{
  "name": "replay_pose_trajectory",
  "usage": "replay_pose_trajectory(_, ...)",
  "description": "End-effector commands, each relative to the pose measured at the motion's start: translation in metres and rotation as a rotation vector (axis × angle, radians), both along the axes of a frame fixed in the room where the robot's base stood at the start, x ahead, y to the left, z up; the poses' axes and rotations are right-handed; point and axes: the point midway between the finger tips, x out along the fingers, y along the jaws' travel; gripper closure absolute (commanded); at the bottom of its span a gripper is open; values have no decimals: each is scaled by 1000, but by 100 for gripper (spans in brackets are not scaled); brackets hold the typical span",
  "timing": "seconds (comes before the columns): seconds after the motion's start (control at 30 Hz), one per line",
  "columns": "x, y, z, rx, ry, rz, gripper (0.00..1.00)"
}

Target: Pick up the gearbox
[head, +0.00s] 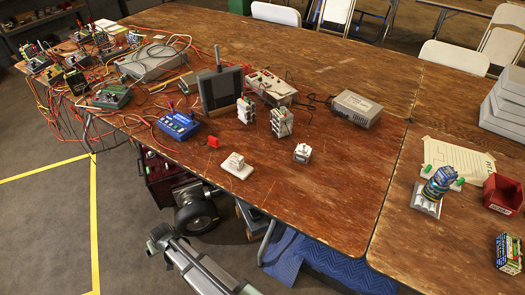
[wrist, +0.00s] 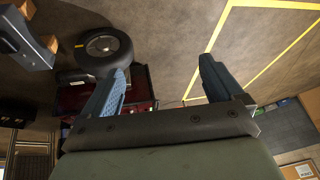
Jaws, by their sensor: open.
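A small pale block with a dark top (head: 302,153) stands on the wooden table, right of centre; it may be the gearbox, but I cannot tell for sure. A white piece on a flat white base (head: 237,166) sits to its left, near the table's front edge. My gripper (wrist: 162,72) is open and empty, its two blue-padded fingers spread over the view of the floor. In the head view my gripper (head: 160,238) is low in front of the table, apart from everything on it. No tabletop object shows in the wrist view.
The table (head: 335,205) is bare at its front right. A blue device (head: 178,125), upright terminal blocks (head: 281,122) and a grey box (head: 356,108) stand behind. A blue cylinder on a white base (head: 438,187) and a red bin (head: 503,193) are right. A wheel (wrist: 103,50) is below.

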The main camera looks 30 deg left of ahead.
Motion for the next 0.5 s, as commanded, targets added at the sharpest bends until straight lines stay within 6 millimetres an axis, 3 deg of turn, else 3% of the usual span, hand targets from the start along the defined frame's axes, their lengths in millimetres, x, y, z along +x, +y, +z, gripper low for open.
replay_pose_trajectory(0.2,40,29,72,-12,-93,117,6)
replay_pose_trajectory(0.37,79,37,127,-42,-164,195,6)
replay_pose_trajectory(0.5,122,34,176,-85,-218,256,6)
